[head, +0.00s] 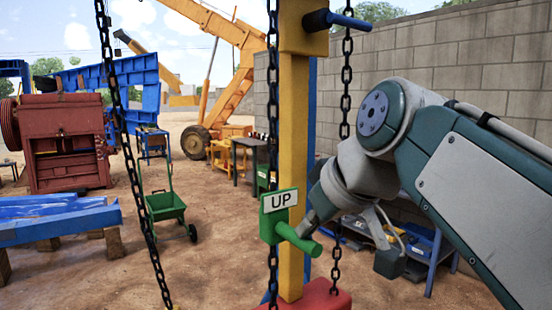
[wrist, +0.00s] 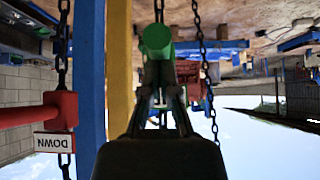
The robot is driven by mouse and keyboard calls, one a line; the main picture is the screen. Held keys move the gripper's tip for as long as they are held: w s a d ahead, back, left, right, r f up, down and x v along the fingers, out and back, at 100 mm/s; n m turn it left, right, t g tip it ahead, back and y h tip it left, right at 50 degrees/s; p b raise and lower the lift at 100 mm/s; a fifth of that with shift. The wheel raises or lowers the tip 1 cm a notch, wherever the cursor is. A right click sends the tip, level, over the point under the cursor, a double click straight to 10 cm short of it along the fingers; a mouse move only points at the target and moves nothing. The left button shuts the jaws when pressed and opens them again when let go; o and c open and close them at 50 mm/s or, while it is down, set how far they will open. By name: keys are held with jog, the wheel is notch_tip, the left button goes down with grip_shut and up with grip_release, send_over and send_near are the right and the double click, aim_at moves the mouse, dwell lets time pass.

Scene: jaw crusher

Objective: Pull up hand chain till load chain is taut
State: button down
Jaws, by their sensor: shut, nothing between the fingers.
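A green grip block with an "UP" label (head: 280,200) and a green peg handle (head: 298,238) sits on a black hand chain (head: 272,150) in front of a yellow post (head: 292,120). My gripper (head: 308,226) is at the peg, its fingers shut and empty; whether they touch the peg is unclear. In the upside-down wrist view, the green peg's round end (wrist: 157,38) shows just beyond my fingertips (wrist: 158,62). A red "DOWN" handle (wrist: 62,112) sits on another chain at the left. Another black chain (head: 122,120) hangs slantwise at the left. Which is the load chain is unclear.
A blue peg (head: 347,20) sticks out at the post's top right, and a red block (head: 318,298) is at its foot. A red machine (head: 66,140), a green cart (head: 166,207) and a block wall (head: 450,60) stand farther back. Open dirt lies between.

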jog(key=shift+s+d+r, duration=0.1)
jog(key=shift+s+d, duration=0.65)
jog(key=shift+s, duration=0.3)
jog(key=shift+s+d+r, duration=0.1)
jog(key=shift+s+d, duration=0.6)
jog(key=shift+s, duration=0.35)
jog(key=v, duration=0.6)
jog(key=shift+r, duration=0.2)
jog(key=shift+r, duration=0.1)
dwell(2.2)
jog(key=w+a+r, duration=0.1)
jog(key=w+r, duration=0.3)
jog(key=r, duration=0.2)
jog(key=x, duration=0.6)
jog(key=shift+a+r, duration=0.2)
jog(key=shift+a, duration=0.15)
jog(key=shift+w+a+f, duration=0.1)
jog(key=shift+w+f, duration=0.3)
jog(key=shift+f, duration=0.2)
